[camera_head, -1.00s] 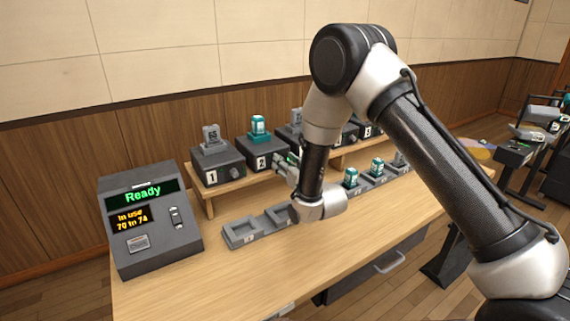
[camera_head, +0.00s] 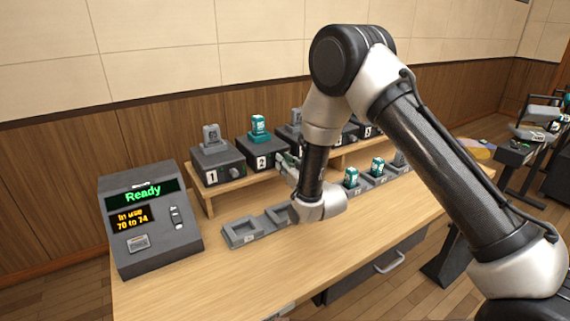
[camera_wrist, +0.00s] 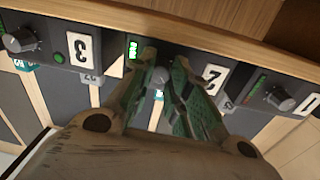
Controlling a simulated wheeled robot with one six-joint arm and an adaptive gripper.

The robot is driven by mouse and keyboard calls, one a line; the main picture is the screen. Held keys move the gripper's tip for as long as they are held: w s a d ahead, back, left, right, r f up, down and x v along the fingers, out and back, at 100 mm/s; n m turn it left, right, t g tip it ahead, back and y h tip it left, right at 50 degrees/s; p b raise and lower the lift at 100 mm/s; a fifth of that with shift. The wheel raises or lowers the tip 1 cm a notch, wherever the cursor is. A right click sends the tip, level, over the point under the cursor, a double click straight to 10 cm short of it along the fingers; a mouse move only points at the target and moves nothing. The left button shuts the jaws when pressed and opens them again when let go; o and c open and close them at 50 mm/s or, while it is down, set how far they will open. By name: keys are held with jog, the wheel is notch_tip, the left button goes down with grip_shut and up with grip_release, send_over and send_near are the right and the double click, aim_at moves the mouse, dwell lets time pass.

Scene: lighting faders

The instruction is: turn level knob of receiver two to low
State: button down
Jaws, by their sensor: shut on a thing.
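Receiver two (camera_head: 262,162) is a dark box with a white 2 label and a teal pack standing on top, on the wooden shelf. In the wrist view, which is upside down, its 2 label (camera_wrist: 214,77) shows right of my gripper. My gripper (camera_wrist: 160,78) is shut on the grey level knob (camera_wrist: 158,75) of receiver two, with one green-padded finger on each side. The fingers hide much of the knob, and its pointer cannot be made out. Green level lights (camera_wrist: 132,50) glow beside it. In the head view my gripper (camera_head: 286,166) is partly hidden by my arm.
Receiver one (camera_head: 212,168) stands left of receiver two; receiver three (camera_wrist: 82,46) is on its other side. A charger strip (camera_head: 242,232) with empty bays and teal packs lies in front of the shelf. A console (camera_head: 150,222) reads Ready, In use 70 to 74.

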jog(key=shift+f+n+y, duration=0.1)
jog(key=shift+n+y, duration=0.25)
jog(key=shift+n, duration=4.5)
jog(key=shift+n+y, duration=0.35)
jog(key=shift+n, duration=4.5)
jog(key=shift+a, duration=0.1)
jog(key=c, duration=1.3)
grip_release()
jog(key=shift+s, duration=0.1)
